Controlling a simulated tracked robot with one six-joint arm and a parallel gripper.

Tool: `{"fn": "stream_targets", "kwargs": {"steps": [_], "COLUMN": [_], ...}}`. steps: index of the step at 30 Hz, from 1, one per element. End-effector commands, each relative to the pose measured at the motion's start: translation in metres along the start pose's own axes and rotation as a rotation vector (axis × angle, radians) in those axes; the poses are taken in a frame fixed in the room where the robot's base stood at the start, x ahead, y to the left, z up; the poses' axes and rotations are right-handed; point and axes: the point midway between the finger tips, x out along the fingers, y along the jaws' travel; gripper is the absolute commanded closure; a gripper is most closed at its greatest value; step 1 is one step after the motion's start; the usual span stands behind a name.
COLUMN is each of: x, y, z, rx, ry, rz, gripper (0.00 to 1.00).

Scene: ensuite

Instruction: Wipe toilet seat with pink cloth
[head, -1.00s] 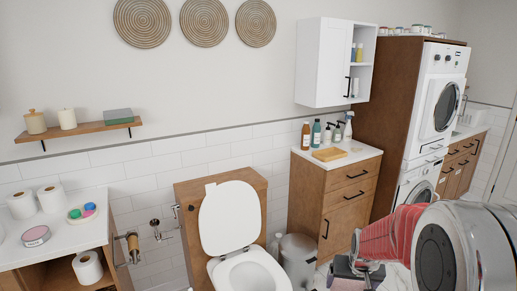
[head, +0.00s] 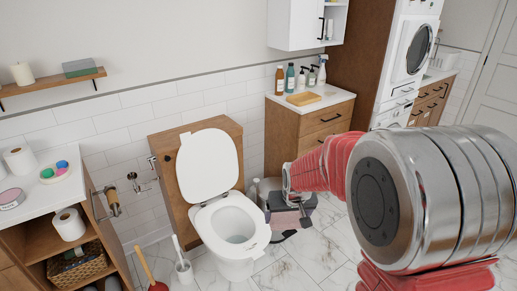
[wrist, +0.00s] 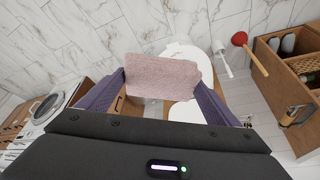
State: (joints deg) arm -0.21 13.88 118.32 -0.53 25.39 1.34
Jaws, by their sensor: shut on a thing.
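The toilet (head: 238,262) stands in the middle of the head view with its white lid (head: 207,165) raised against the wooden cistern box. The toilet seat (head: 205,222) is down around the bowl and fully in sight. My gripper (head: 290,203) is to the right of the seat, apart from it. The pink cloth (head: 288,221) hangs at its jaws, small and partly hidden there. In the wrist view my gripper (wrist: 161,80) has the flat pink cloth (wrist: 160,72) spanning between its purple fingers. The cloth covers part of the toilet in that view.
A grey bin (head: 267,186) stands right of the toilet, behind my gripper. A toilet brush (head: 183,268) and a plunger (head: 153,278) stand to the left. A shelf unit (head: 40,225) is at far left, a wooden cabinet (head: 292,130) behind right. Marble floor in front is clear.

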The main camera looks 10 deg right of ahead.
Motion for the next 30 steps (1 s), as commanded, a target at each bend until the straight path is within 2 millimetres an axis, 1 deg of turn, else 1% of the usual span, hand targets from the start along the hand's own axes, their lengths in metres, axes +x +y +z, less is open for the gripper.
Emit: {"fn": "stream_targets", "kwargs": {"steps": [5, 9, 12, 15, 18, 20, 30], "x": [-0.024, -0.054, -0.078, -0.099, -0.111, -0.116, -0.117], "y": [-0.003, -0.003, -0.003, -0.002, -0.001, 0.000, 0.000], "z": [-0.036, -0.072, -0.095, -0.111, -0.120, -0.122, -0.123], "rx": [0.052, 0.122, 0.175, 0.221, 0.252, 0.262, 0.267], "ry": [0.001, 0.000, 0.000, 0.001, 0.002, 0.002, 0.001], "rz": [0.016, 0.044, 0.068, 0.090, 0.106, 0.110, 0.112], "gripper": [0.51, 0.51, 0.51, 0.51, 0.51, 0.51, 0.51]}}
